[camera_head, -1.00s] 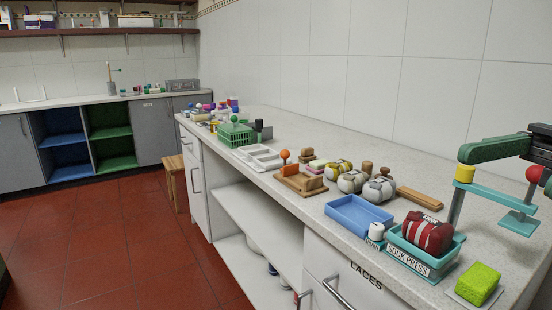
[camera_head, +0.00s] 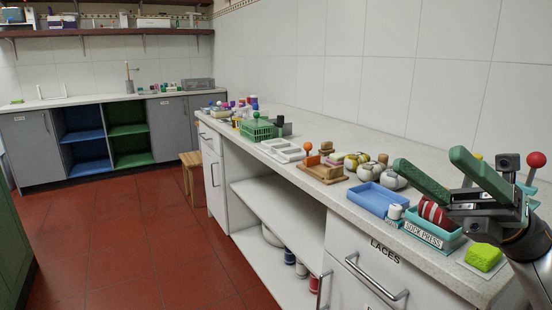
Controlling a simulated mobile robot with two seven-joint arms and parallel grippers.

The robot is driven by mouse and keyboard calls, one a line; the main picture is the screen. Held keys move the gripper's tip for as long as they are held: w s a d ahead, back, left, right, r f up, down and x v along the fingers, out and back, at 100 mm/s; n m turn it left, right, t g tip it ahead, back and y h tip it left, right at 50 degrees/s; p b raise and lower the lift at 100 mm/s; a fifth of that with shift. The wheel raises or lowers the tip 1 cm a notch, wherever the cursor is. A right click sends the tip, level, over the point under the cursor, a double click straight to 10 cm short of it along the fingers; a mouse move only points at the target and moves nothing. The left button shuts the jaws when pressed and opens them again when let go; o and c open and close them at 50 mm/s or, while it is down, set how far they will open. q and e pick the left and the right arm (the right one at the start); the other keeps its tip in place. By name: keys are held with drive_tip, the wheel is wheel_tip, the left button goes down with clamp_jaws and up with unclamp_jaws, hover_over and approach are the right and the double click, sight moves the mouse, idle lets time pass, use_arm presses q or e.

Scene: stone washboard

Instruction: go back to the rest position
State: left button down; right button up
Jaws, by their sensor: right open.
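My right gripper (camera_head: 429,160) is at the right of the head view, above the front of the counter (camera_head: 345,212). Its two green fingers are apart and point up and to the left, with nothing between them. The gripper body covers part of the teal sock press tray (camera_head: 428,231) and the dark red striped bundle (camera_head: 433,212) in it. My left gripper is not in view.
A red ball knob (camera_head: 536,160) shows behind my right gripper. A blue tray (camera_head: 376,198), white cup (camera_head: 395,211) and lime sponge (camera_head: 484,257) are nearby. A wooden stool (camera_head: 191,170) stands farther left. The red floor (camera_head: 130,240) is clear.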

drive_tip(key=w+f+n+t+h, duration=0.3)
drive_tip(key=f+n+t+h, duration=0.2)
drive_tip(key=f+n+t, duration=0.55)
drive_tip(key=w+f+n+t+h, duration=0.5)
drive_tip(key=f+n, duration=0.3)
drive_tip(key=n, duration=0.5)
drive_tip(key=w+f+n+t+h, duration=0.2)
drive_tip(key=f+n+t+h, duration=0.4)
drive_tip(key=f+n+t, duration=0.45)
drive_tip(key=s+a+f+m+g+h, duration=0.2)
drive_tip(key=s+f+m+g+h, duration=0.3)
drive_tip(key=s+f, duration=0.6)
drive_tip(key=s+a+f+m+g, duration=0.25)
drive_tip(key=s+f+g, duration=0.5)
drive_tip(key=f, duration=0.75)
use_arm(q)
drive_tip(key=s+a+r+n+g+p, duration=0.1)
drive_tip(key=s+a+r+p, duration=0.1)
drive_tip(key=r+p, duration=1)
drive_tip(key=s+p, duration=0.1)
drive_tip(key=p, duration=0.7)
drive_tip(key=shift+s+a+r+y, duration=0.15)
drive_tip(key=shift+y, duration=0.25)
use_arm(e)
drive_tip(key=s+d+r+m+h, duration=0.1)
drive_tip(key=d+r, duration=0.2)
drive_tip(key=r, duration=0.9)
drive_tip(key=shift+s+d+r+g, duration=0.25)
drive_tip(key=shift+r+g, duration=0.1)
